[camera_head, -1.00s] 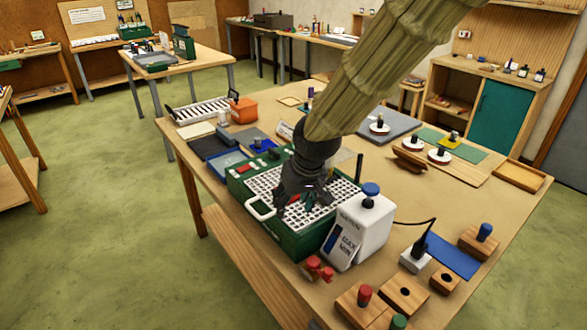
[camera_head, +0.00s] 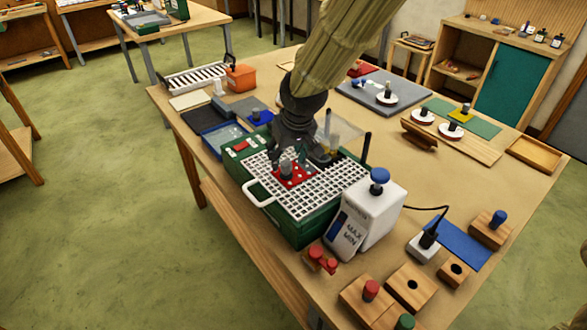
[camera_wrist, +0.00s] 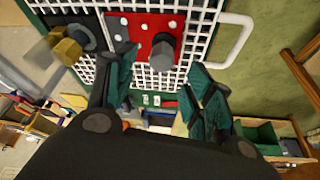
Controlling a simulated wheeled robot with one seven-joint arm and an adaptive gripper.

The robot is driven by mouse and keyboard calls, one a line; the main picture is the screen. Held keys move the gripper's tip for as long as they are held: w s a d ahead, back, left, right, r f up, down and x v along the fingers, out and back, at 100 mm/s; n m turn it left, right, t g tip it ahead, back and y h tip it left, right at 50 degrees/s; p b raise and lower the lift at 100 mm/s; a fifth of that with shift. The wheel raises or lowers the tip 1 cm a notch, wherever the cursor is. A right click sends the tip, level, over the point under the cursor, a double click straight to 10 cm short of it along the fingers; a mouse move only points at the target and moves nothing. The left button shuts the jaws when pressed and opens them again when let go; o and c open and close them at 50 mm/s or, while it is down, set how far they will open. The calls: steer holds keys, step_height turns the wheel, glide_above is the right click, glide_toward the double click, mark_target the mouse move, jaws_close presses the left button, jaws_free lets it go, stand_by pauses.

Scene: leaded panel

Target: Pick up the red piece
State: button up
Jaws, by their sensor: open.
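The red piece (camera_head: 298,181) is a flat red plate with pale dots and a grey upright knob. It lies on the white grid (camera_head: 331,194) of a green box. In the wrist view the red piece (camera_wrist: 130,22) is at the top middle, its knob just beyond the fingertips. My gripper (camera_head: 291,155) is over the grid, close to the knob; in the head view its fingers partly overlap the piece's far side. In the wrist view my gripper (camera_wrist: 163,80) is open, its two green-padded fingers apart with nothing held between them.
A dark piece with a brass-coloured knob (camera_wrist: 68,48) lies beside the red piece on the grid. A white handle (camera_head: 259,193) sticks out from the box's front. A white bottle-like unit with a blue knob (camera_head: 367,220) stands at its right. Wooden blocks (camera_head: 410,288) lie nearer the front.

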mark_target(286, 162)
steer(key=shift+s+f+p, duration=0.15)
steer(key=shift+s+p, duration=0.2)
steer(key=shift+p, duration=0.05)
steer(key=x, duration=0.1)
steer(key=p+x, duration=0.1)
steer(key=x, duration=0.1)
steer(key=shift+w+f, duration=0.15)
steer(key=shift+w, duration=0.35)
steer(key=shift+f, duration=0.2)
steer(key=shift+s+f, duration=0.1)
steer(key=shift+f, duration=0.1)
steer(key=c, duration=1)
